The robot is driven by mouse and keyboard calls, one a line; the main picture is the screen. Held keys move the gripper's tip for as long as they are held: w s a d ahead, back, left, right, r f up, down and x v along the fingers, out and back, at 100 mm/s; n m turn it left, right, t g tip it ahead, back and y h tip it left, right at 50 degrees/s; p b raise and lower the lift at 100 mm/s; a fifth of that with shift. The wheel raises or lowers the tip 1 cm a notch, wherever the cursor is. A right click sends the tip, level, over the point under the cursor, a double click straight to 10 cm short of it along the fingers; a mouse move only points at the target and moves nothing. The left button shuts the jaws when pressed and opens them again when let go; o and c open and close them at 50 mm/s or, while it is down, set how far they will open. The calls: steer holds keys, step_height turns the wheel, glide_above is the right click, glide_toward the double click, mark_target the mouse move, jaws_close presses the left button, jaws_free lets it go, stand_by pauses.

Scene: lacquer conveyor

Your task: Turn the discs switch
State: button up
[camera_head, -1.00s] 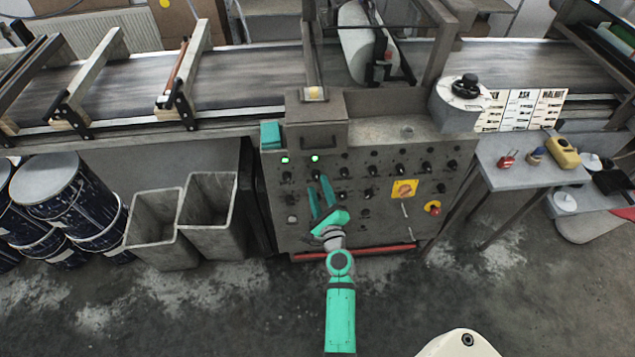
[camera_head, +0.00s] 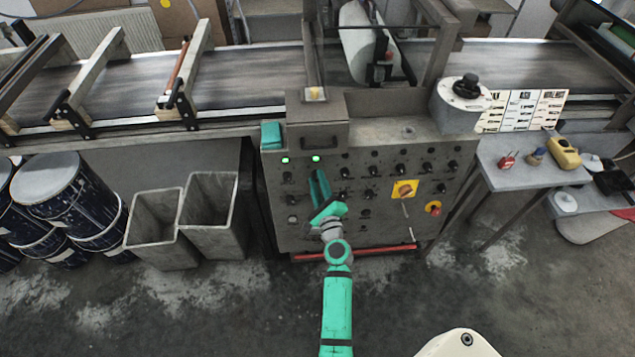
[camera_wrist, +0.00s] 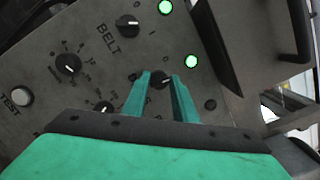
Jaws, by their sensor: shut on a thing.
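My gripper (camera_head: 317,176) reaches the upper left of the grey control panel (camera_head: 385,215). In the wrist view its two teal fingers (camera_wrist: 161,84) are shut on a black knob (camera_wrist: 160,80) with a white pointer mark. This knob sits beside one lit green lamp (camera_wrist: 191,61). The word naming it is hidden, so I cannot read whether it says discs. In the head view the fingers cover this knob, below the right green lamp (camera_head: 316,158). The neighbouring knob (camera_wrist: 127,26) bears the word BELT and stands apart from the fingers.
Other black knobs (camera_wrist: 68,65) and a white TEST button (camera_wrist: 22,96) lie close by. Grey bins (camera_head: 212,222) stand left of the panel. A small table (camera_head: 510,170) stands right.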

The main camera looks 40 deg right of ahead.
steer(key=shift+n, duration=0.3)
steer(key=n, duration=0.2)
steer(key=n+y, duration=0.1)
steer(key=n, duration=0.1)
steer(key=shift+f+n+y, duration=0.1)
steer(key=shift+n+y, duration=0.2)
steer(key=shift+n, duration=0.1)
steer(key=shift+n+g, duration=0.4)
steer(key=shift+n, duration=1.3)
steer(key=shift+s+y, duration=0.1)
steer(key=shift+y, duration=0.3)
steer(key=o, duration=1)
